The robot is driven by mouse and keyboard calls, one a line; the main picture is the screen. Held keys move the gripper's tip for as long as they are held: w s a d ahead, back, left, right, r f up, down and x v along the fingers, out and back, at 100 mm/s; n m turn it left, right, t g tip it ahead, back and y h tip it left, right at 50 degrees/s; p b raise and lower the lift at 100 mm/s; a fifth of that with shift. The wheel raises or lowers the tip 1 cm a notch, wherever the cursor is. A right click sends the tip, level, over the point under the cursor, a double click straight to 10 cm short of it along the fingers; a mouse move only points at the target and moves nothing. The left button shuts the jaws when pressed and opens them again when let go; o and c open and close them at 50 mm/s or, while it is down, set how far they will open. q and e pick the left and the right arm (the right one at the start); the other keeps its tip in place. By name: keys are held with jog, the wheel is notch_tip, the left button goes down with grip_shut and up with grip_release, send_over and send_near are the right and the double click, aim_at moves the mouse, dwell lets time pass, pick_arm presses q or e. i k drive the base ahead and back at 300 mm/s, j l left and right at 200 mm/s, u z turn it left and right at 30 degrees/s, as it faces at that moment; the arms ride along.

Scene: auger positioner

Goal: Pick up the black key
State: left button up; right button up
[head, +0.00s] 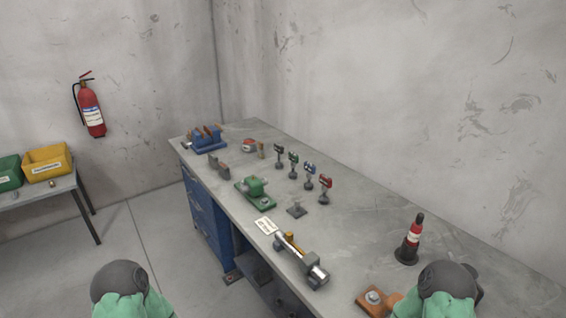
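A row of small upright keys stands on the grey workbench (365,222), each on a dark base. The one with the dark, black-looking head (279,150) is the farthest and leftmost of the row. The green key (293,159), the blue key (310,169) and the red key (325,182) follow it towards the front right. The black key stands apart from the green one. My grippers are not in view; only rounded green and dark parts of my arms show at the bottom edge.
A green machine part (256,190), a metal cylinder assembly (303,259), a white label (265,226) and a black-and-red cone-shaped bottle (412,240) are on the bench. A blue tool holder (208,139) is at its far end. Walls stand behind. Bench space right of the keys is clear.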

aim_at(278, 147)
jog(key=j+z, duration=0.1)
jog(key=z, duration=0.3)
jog(key=i+j+z, duration=0.15)
jog(key=z, duration=0.25)
jog(key=j+z, duration=0.15)
jog(key=z, duration=0.25)
jog(key=j+z, duration=0.2)
jog(key=j, duration=0.35)
jog(key=j+z, duration=0.2)
jog(key=j, duration=0.35)
jog(key=j+z, duration=0.2)
jog(key=j, duration=0.3)
jog(key=j+z, duration=0.2)
jog(key=j, duration=0.35)
jog(key=k+j+z, duration=0.2)
jog(key=j, duration=0.3)
